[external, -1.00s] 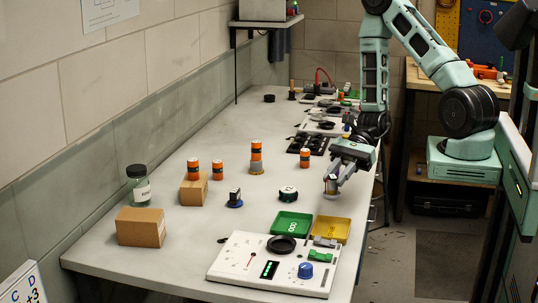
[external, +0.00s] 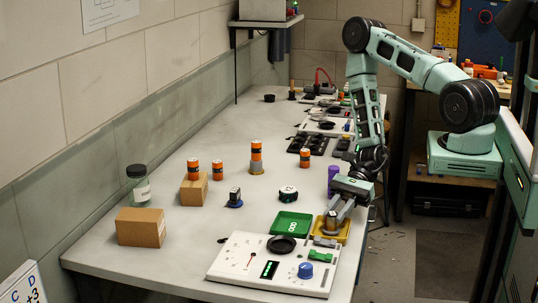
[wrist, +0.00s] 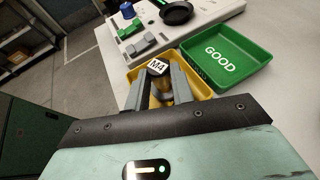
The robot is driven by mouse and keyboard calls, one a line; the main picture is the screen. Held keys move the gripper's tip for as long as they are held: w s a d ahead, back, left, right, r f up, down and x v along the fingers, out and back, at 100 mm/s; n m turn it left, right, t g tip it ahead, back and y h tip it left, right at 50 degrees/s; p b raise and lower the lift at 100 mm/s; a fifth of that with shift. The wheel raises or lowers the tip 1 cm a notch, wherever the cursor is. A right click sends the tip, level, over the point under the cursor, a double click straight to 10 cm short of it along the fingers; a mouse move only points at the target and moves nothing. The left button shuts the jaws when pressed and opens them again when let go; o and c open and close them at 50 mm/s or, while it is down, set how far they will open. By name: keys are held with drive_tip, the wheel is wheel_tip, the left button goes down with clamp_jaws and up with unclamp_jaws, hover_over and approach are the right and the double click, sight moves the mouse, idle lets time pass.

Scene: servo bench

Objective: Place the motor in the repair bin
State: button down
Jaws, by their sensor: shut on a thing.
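My gripper (external: 333,224) is shut on the motor and is at the yellow bin (external: 346,231). In the wrist view the motor (wrist: 157,68) shows a dark end with a white "M4" label between my fingers, with the yellow bin (wrist: 138,76) around and below it. I cannot tell whether the motor touches the bin floor. Any lettering on the yellow bin is hidden. In the external view my fingers hide most of the motor. The green bin (external: 290,223), marked "GOOD" in the wrist view (wrist: 246,60), stands directly beside the yellow one.
A white panel (external: 240,268) with a blue knob and black dish lies in front of the bins. A purple cylinder (external: 332,174) stands behind my gripper.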

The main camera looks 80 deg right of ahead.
drive_tip(key=c, duration=1.6)
unclamp_jaws()
drive_tip(key=shift+f, duration=0.15)
drive_tip(key=o, duration=0.4)
